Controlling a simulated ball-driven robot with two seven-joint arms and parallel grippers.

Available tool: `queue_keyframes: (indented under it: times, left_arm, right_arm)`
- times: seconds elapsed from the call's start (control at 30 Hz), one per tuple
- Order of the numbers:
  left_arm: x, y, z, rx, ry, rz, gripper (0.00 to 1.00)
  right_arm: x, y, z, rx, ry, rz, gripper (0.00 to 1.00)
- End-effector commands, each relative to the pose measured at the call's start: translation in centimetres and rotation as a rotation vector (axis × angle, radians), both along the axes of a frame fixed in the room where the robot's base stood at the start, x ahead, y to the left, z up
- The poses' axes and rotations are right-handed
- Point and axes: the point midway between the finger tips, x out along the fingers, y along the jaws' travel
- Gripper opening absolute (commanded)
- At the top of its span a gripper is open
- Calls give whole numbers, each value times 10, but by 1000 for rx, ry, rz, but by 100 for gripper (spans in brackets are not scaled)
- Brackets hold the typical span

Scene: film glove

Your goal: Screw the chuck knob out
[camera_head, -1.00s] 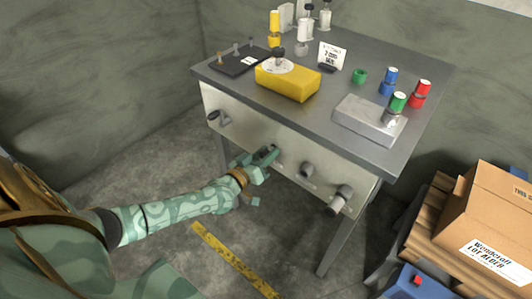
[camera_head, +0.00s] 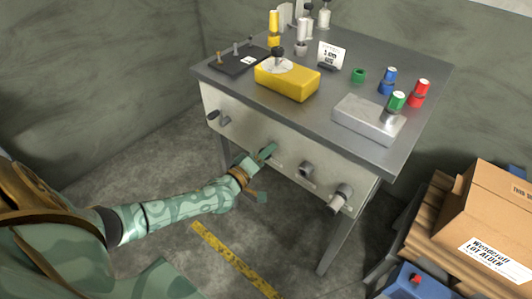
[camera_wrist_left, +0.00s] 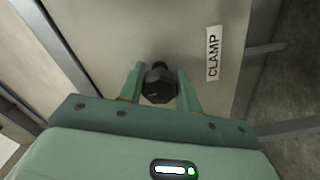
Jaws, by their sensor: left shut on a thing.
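A dark, faceted knob (camera_wrist_left: 160,84) on the bench's pale front panel sits between the two fingers of my left gripper in the left wrist view. My left gripper (camera_wrist_left: 160,88) is shut on it, with one finger on each side. In the head view my left gripper (camera_head: 264,174) is at the panel and largely hides this knob. A CLAMP label (camera_wrist_left: 213,54) is on the panel to the right of the knob; I cannot tell which knob it names. My right gripper is not in view.
Other panel knobs are at the left (camera_head: 218,117), right of my gripper (camera_head: 306,170) and far right (camera_head: 341,196). On the bench top are a yellow box (camera_head: 288,82), a grey block (camera_head: 366,120) and coloured caps. A cardboard box (camera_head: 490,215) stands at the right.

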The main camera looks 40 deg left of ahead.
Motion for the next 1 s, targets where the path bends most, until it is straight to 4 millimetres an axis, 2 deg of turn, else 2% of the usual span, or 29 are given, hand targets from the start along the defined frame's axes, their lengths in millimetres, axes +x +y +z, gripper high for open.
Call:
queue_keyframes:
  times: [0.5,0.53,0.6,0.87,1.0]
  left_arm:
    - [0,1,-1,-21,3,1,11]
    - [0,1,-1,-21,3,1,36]
    - [0,0,-1,-21,3,0,55]
    - [0,0,0,-20,2,0,55]
    - [-9,1,1,-19,2,0,55]
  right_arm:
    - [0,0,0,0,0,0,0]
    - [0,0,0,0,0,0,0]
    - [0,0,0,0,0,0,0]
    - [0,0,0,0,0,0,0]
    - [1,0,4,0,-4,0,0]
